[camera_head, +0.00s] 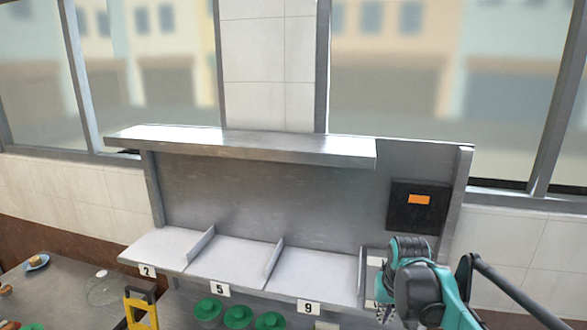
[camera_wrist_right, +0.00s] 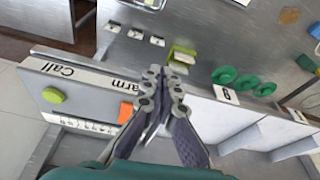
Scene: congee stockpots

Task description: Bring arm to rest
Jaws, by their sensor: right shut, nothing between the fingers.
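My right arm (camera_head: 425,280), teal and grey, comes in at the lower right of the head view, in front of the right end of the metal shelf unit (camera_head: 290,190). Its fingers are small and partly hidden there. In the right wrist view my right gripper (camera_wrist_right: 165,75) is shut and empty, its grey fingers together. A panel (camera_wrist_right: 65,85) with "Call" and "arm" lettering lies to its left, apparently apart from it. My left gripper is in neither view.
The shelf has bays with number tags (camera_head: 308,307) and a dark box with an orange display (camera_head: 418,199). Green round lids (camera_head: 238,316) are below. In the wrist view a green-yellow block (camera_wrist_right: 181,58) lies beyond the fingertips.

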